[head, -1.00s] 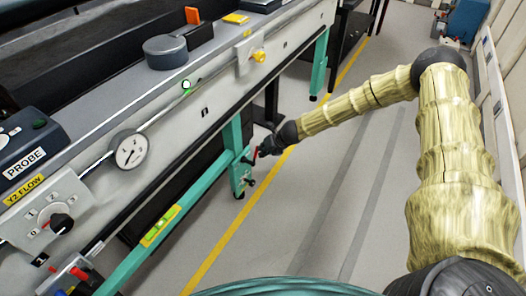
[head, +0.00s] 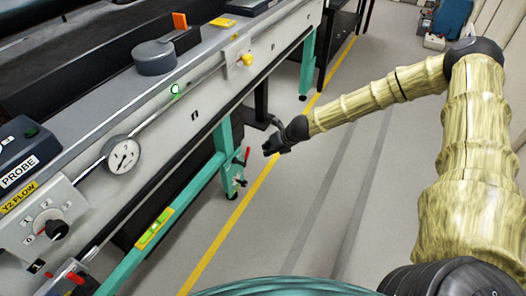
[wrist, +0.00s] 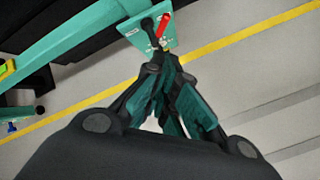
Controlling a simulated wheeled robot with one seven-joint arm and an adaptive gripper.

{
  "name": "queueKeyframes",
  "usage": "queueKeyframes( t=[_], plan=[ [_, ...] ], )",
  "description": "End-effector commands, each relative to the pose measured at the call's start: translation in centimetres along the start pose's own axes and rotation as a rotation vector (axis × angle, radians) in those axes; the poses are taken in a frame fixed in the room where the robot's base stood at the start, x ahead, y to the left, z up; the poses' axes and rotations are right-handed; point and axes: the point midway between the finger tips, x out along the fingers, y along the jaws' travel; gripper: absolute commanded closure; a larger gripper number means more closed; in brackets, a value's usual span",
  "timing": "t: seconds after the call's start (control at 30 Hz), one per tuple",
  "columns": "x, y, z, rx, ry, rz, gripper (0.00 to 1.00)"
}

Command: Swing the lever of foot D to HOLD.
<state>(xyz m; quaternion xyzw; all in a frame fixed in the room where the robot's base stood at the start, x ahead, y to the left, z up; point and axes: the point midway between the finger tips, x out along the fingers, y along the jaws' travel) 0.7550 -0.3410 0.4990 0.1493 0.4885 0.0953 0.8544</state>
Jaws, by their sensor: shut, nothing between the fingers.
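A teal leg foot (head: 232,172) stands under the bench rail, with a red lever (head: 247,156) at its right side pointing up. The foot's letter and lever markings are too small to read in the head view. In the wrist view the red lever (wrist: 163,26) shows at the top, tilted up and right beside a black knob (wrist: 147,24) on a teal plate (wrist: 133,36) with small labels. My gripper (head: 267,149) is shut and empty, a little right of the lever and apart from it in the head view. In the wrist view my fingers (wrist: 157,68) point toward the plate.
A teal beam with a yellow-green level (head: 155,229) runs to the lower left. Above is the bench with a gauge (head: 122,154) and a Y2 FLOW knob (head: 56,230). A yellow line (head: 222,236) crosses the floor. The floor to the right is open.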

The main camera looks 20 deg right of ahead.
Motion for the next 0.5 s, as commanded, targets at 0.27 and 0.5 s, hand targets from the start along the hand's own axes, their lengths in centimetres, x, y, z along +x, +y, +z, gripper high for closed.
queueKeyframes(
  t=[0.27, 0.5],
  plan=[
    [-2.2, -0.1, 0.1, 0.001, 0.000, 0.000, 1.00],
    [-2.4, -0.2, 0.1, 0.000, 0.000, 0.000, 1.00]
  ],
)
